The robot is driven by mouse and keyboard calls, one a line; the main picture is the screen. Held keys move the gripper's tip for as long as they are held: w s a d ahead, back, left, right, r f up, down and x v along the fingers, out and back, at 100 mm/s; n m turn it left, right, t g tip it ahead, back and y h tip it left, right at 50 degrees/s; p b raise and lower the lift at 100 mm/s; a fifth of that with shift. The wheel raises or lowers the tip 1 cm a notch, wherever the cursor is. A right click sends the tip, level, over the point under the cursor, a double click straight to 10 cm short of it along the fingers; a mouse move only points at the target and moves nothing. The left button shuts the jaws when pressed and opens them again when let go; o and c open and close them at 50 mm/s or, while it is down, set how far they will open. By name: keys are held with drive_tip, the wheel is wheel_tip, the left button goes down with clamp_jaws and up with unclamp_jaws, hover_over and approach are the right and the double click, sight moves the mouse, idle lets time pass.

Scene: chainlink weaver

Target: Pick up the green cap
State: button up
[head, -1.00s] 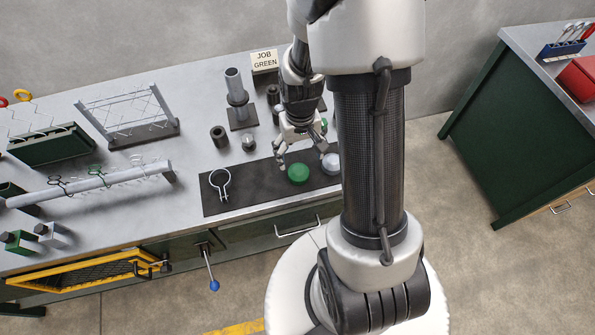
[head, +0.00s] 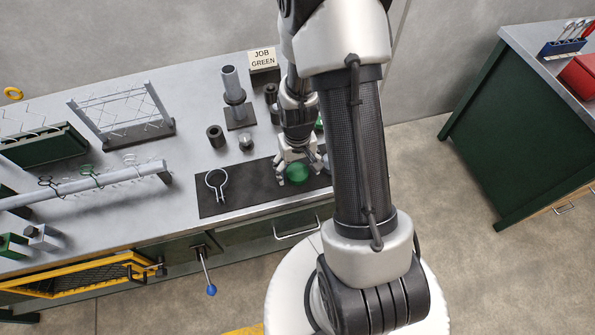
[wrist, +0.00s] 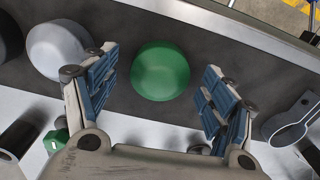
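The green cap (head: 297,174) is a round, dome-like piece resting on the dark mat (head: 240,196) at the front of the bench. In the wrist view the green cap (wrist: 160,71) lies centred beyond and between the two fingers. My gripper (head: 294,170) is low over the mat, right at the cap. In the wrist view my gripper (wrist: 160,92) is open, with a gap between each blue-padded finger and the cap.
A light grey cap (wrist: 60,50) lies close to the left finger in the wrist view. A ring clamp (head: 217,184) lies on the mat. A post (head: 234,95), a JOB GREEN sign (head: 262,59) and a wire rack (head: 125,108) stand farther back.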

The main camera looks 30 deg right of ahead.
sight(297, 169)
drive_tip(key=c, duration=1.1)
wheel_tip(297, 169, up, 20)
drive_tip(key=p, duration=0.5)
